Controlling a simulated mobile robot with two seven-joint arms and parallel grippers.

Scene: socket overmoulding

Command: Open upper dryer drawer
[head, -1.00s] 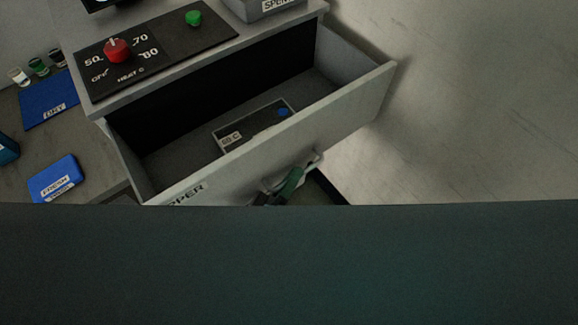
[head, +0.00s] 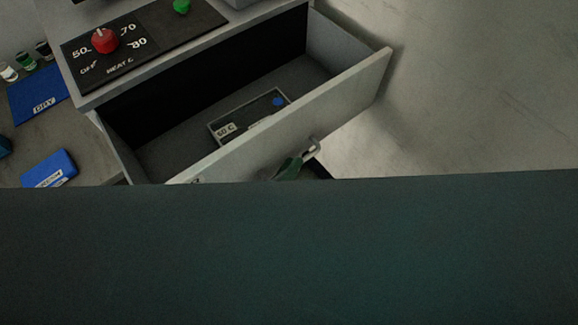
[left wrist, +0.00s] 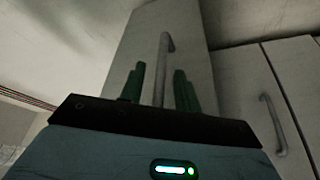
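The upper dryer drawer (head: 345,100) stands pulled well out of the grey dryer in the head view, its inside visible. Its bar handle (head: 313,149) is on the front panel, partly hidden behind my teal arm. My left gripper (head: 288,168) is at the handle, with only a dark green part showing. In the left wrist view, the fingers of my left gripper (left wrist: 160,80) stand apart on either side of the handle (left wrist: 166,45), with gaps showing on both sides. My right gripper is not in view.
A tray (head: 215,130) with a temperature label lies in the drawer. The dryer top carries a red knob (head: 104,40) and a green button (head: 181,6). A blue mat (head: 38,95) and blue block (head: 50,168) lie at left. Another handle (left wrist: 272,125) shows in the wrist view. Floor at right is clear.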

